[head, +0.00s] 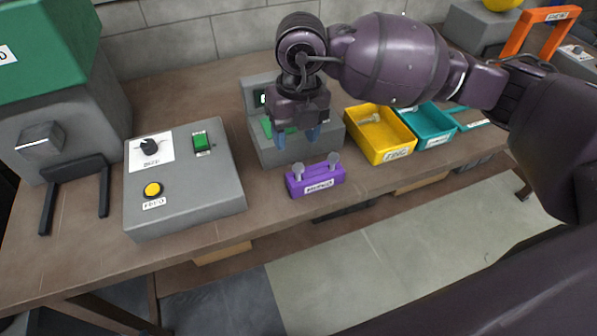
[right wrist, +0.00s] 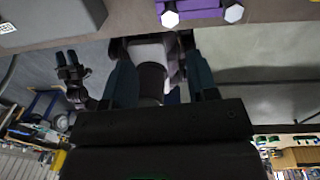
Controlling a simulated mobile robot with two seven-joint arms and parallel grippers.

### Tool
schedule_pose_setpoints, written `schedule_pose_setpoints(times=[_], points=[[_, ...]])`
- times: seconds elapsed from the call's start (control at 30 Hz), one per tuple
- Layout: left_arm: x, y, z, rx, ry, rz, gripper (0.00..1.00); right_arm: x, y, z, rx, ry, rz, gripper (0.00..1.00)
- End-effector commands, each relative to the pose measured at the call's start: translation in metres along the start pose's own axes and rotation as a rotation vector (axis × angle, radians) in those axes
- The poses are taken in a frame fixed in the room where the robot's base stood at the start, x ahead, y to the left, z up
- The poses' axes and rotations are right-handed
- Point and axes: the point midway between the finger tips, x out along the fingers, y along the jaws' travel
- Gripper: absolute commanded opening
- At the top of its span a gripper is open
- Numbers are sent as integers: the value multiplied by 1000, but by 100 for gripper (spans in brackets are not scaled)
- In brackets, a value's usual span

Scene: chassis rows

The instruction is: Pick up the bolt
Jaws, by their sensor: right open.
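A purple block (head: 316,180) with a white label lies near the table's front edge. Two grey bolts stand upright in it, a left bolt (head: 298,171) and a right bolt (head: 333,159). In the right wrist view their hex heads show at the top edge, one bolt (right wrist: 170,19) and the other bolt (right wrist: 234,14). My right gripper (head: 298,140) is open and empty, its blue fingers pointing down above and behind the block, apart from the bolts. What looks like my left gripper (right wrist: 68,62) shows small in the right wrist view; its jaw state is unclear.
A grey device (head: 273,156) stands behind the block, under my right gripper. A yellow bin (head: 393,152) with a bolt-like piece inside and a teal bin (head: 436,138) are to the right. A grey control box (head: 217,185) is at left. Bare table lies between box and block.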

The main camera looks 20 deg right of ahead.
Motion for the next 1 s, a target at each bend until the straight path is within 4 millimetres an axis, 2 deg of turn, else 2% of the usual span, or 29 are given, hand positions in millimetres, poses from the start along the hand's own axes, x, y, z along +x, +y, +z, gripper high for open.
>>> schedule_pose_setpoints(times=[0.17,0.5,0.77,1.0], points=[[0,0,1,0,-1,0,43,-2,-12,7,27,-28,-75,53],[3,1,6,0,-8,1,43,42,-15,8,26,-23,-73,53],[4,1,4,1,-2,2,43,58,-15,7,25,-25,-71,53],[6,2,7,2,-5,3,43,90,-14,6,26,-23,-71,53]])
